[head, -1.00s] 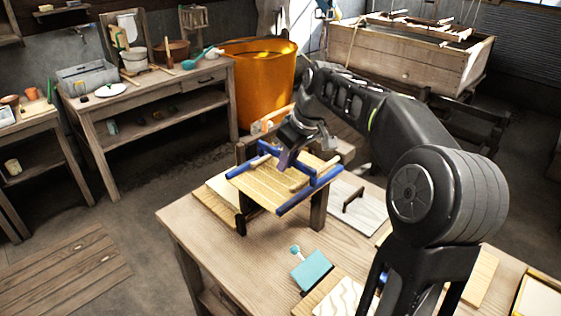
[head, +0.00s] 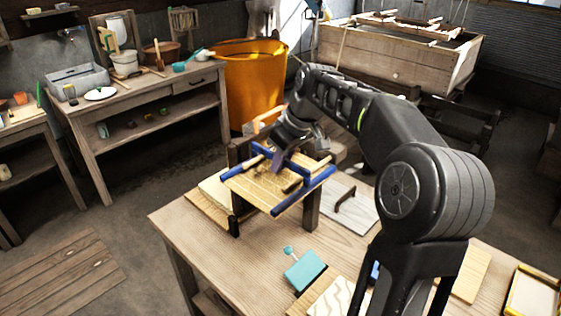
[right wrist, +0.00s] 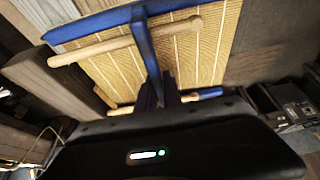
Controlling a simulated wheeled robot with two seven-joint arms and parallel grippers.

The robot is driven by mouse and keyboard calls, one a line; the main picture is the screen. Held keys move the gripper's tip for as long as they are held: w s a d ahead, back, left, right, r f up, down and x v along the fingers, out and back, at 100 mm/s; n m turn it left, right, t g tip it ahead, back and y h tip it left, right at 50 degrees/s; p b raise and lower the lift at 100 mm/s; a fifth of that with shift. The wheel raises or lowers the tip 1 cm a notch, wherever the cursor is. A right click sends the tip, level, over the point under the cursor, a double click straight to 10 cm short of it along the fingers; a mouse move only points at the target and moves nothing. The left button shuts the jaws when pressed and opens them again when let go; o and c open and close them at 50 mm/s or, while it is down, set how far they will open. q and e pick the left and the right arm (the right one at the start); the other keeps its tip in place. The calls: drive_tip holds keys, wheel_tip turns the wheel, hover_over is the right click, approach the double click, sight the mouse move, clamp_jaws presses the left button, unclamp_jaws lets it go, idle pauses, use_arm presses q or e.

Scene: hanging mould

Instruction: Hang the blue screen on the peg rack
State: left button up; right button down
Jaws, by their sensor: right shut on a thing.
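The blue screen, a slatted yellow panel (head: 258,190) with blue bars, is at the peg rack on the table. My right gripper (head: 280,158) is shut on its blue middle bar, which also shows in the right wrist view (right wrist: 147,45). The peg rack has dark wooden posts (head: 311,212) and light round pegs; one peg (right wrist: 125,42) crosses the blue bar in the right wrist view. A second peg (right wrist: 195,97) lies close to my fingers. I cannot tell whether the screen rests on the pegs. The left gripper is out of view.
The wooden table (head: 190,235) also bears a teal brush-like tool (head: 304,270), a pale board with a dark handle (head: 350,205) and several boards. An orange tub (head: 252,85) stands behind. The table's front left part is clear.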

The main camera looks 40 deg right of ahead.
drive_tip(key=shift+f+b, duration=0.3)
drive_tip(key=shift+f, duration=0.1)
drive_tip(key=c, duration=1.4)
unclamp_jaws()
drive_tip(key=v, duration=0.7)
drive_tip(key=shift+s+r+b, duration=0.2)
drive_tip(key=shift+r+b, duration=0.15)
drive_tip(key=shift+b, duration=0.05)
